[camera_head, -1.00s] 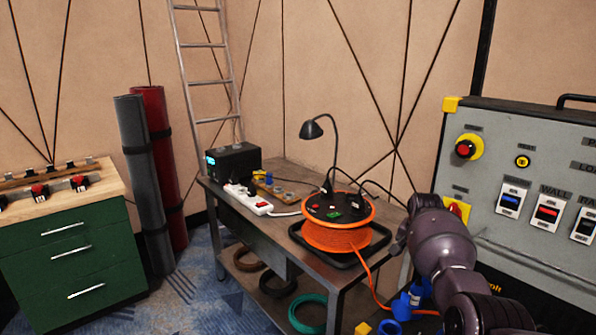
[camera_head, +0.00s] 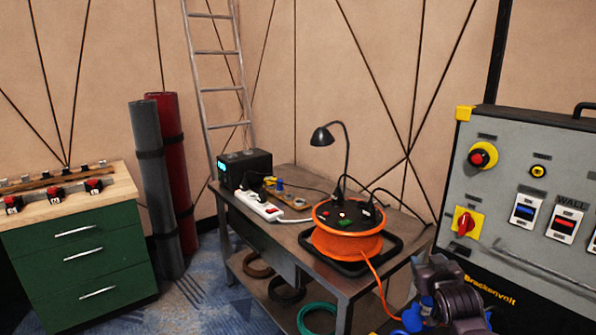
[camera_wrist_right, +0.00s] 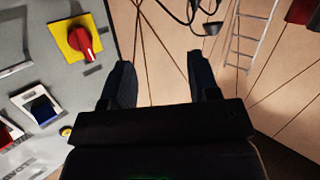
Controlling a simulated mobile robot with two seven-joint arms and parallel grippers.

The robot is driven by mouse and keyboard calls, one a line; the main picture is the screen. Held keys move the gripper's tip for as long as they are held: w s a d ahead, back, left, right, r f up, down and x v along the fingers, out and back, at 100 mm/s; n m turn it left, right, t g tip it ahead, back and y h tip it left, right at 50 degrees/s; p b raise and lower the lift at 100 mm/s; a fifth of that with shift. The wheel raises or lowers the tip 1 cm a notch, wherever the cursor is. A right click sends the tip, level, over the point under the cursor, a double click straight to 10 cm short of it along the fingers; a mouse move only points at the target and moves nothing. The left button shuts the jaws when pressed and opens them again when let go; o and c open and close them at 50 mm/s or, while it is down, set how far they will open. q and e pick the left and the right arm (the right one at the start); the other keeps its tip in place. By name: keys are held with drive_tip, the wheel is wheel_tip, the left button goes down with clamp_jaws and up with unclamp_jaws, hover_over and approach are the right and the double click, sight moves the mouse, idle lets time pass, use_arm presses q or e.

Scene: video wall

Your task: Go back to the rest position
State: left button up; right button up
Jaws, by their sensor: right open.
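My right gripper (camera_head: 436,268) is low at the right of the head view, between the table's right end and the control panel. In the right wrist view its two dark fingers (camera_wrist_right: 161,78) stand apart with nothing between them. It appears clear of the panel and the table, though the gap is hard to judge. My left gripper and left arm are not in view.
A grey control panel (camera_head: 478,210) with a red rotary switch (camera_head: 465,222) stands close on the right. The table (camera_head: 285,234) carries an orange cable reel (camera_head: 345,245), lamp (camera_head: 322,136) and power strip (camera_head: 262,208). A green cabinet (camera_head: 75,262) stands left.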

drive_tip(key=s+a+f+g, duration=0.1)
drive_tip(key=s+f, duration=0.6)
drive_tip(key=s, duration=0.6)
drive_tip(key=s+a+f+g+y, duration=0.1)
drive_tip(key=s+f+g, duration=0.1)
drive_tip(key=s+f, duration=0.6)
drive_tip(key=s+a+f+g, duration=0.1)
drive_tip(key=s+f, duration=0.6)
drive_tip(key=s, duration=1.2)
drive_tip(key=shift+s+a+f+g, duration=0.2)
drive_tip(key=shift+a+f+g, duration=0.15)
drive_tip(key=shift+a, duration=0.2)
drive_tip(key=shift+c, duration=1.2)
drive_tip(key=shift+w+a, duration=0.1)
